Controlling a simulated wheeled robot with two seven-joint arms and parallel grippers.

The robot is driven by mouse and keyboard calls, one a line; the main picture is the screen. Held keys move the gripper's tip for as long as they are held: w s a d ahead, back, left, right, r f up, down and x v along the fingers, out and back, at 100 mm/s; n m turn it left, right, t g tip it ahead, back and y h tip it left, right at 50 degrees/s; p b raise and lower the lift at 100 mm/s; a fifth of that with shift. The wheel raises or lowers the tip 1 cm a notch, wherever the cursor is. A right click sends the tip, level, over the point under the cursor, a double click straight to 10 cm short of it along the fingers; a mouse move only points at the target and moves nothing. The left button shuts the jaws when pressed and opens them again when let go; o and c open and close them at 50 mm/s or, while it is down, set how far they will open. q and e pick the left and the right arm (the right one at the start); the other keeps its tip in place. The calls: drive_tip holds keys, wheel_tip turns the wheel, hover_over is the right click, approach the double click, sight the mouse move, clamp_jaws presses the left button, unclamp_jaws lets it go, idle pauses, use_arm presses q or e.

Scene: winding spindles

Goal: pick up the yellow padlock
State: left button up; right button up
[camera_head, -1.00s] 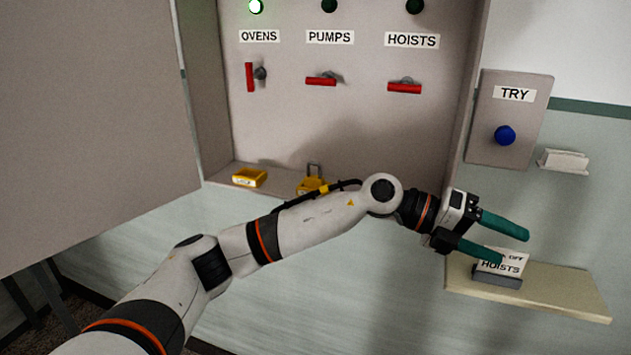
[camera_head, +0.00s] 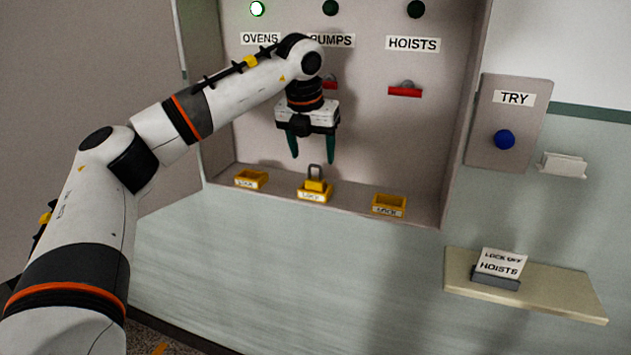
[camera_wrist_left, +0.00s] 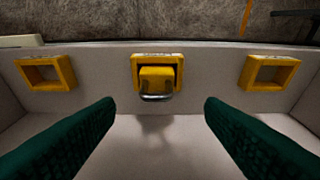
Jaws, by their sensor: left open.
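The yellow padlock (camera_head: 315,181) with a grey shackle stands in the middle yellow holder (camera_head: 313,197) on the bottom ledge of the cabinet. In the left wrist view the padlock (camera_wrist_left: 156,80) sits in its holder at the top centre, between and beyond my fingers. My left gripper (camera_head: 312,160) points down just above the padlock, open and empty, its green fingers apart. It does not touch the padlock. The two fingers also show in the left wrist view (camera_wrist_left: 160,125). My right gripper is out of view.
Yellow holders stand left (camera_head: 251,179) and right (camera_head: 389,205) of the padlock; both look empty in the wrist view. Red switches, such as the HOISTS one (camera_head: 405,91), are on the panel behind. A shelf (camera_head: 560,290) at right holds a HOISTS card (camera_head: 499,264).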

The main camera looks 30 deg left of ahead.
sight(316, 178)
use_arm(q)
drive_tip(key=shift+w+f, duration=0.15)
drive_tip(key=shift+f, duration=0.4)
drive_tip(key=shift+f+p, duration=0.35)
drive_tip(key=shift+p, duration=0.05)
drive_tip(key=p+x, duration=0.1)
drive_tip(key=x, duration=0.2)
drive_tip(key=shift+w+f, duration=0.2)
drive_tip(key=shift+f, duration=0.15)
drive_tip(key=shift+w+f, duration=0.1)
drive_tip(key=shift+f, duration=0.25)
drive_tip(key=shift+c, duration=0.4)
